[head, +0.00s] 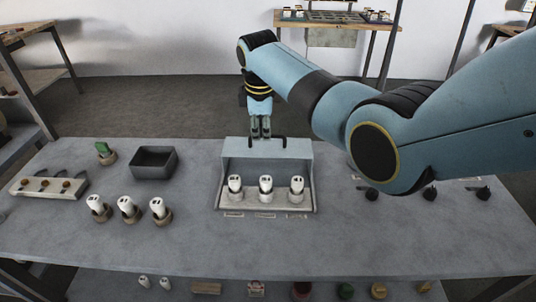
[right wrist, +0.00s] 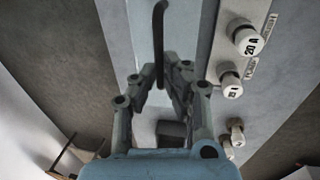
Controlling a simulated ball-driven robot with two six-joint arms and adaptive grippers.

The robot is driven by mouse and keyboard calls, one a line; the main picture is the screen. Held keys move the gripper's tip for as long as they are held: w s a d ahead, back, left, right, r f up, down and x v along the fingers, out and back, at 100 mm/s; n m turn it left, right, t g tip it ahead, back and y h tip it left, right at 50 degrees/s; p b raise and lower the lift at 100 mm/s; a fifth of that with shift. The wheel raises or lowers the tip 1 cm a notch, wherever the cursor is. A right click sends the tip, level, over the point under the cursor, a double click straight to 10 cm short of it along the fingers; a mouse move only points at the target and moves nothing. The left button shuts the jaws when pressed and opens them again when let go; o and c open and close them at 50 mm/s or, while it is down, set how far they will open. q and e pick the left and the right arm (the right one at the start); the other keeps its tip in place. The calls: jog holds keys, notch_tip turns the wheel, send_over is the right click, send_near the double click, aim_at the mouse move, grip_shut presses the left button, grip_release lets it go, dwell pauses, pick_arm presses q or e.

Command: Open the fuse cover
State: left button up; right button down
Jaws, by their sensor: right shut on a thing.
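The grey-blue fuse cover (head: 267,150) stands raised behind a row of white fuses (head: 266,186) in the pale fuse box (head: 267,206), so the fuses are exposed. My right gripper (head: 261,134) is at the cover's top edge, shut on its dark handle (head: 279,137). In the right wrist view the dark handle (right wrist: 158,35) runs between the fingers of my right gripper (right wrist: 164,80), and white fuses (right wrist: 246,40) show to the right. My left gripper is out of view.
On the worktop (head: 200,245), a dark empty bin (head: 154,173), several fuses in brown holders (head: 127,210) and a switch strip (head: 47,188) stand left. Dark knobs (head: 429,194) are at right, partly under my arm. The front strip of the table is clear.

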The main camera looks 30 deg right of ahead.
aim_at(262, 153)
jog(key=c, duration=1.9)
grip_release()
jog(key=shift+s+a, duration=0.1)
jog(key=shift+s, duration=0.05)
jog(key=shift+o, duration=1.2)
jog(key=shift+f, duration=0.1)
jog(key=shift+o, duration=1)
jog(key=shift+w+d+f, duration=0.1)
jog(key=shift+w+d, duration=0.1)
jog(key=shift+o, duration=0.3)
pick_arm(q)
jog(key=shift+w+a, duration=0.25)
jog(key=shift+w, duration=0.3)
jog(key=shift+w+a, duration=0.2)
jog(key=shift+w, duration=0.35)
pick_arm(e)
notch_tip(262, 153, up, 12)
jog(key=s+a, duration=0.1)
jog(key=s, duration=0.1)
jog(key=shift+a, duration=0.15)
jog(key=shift+f, duration=0.15)
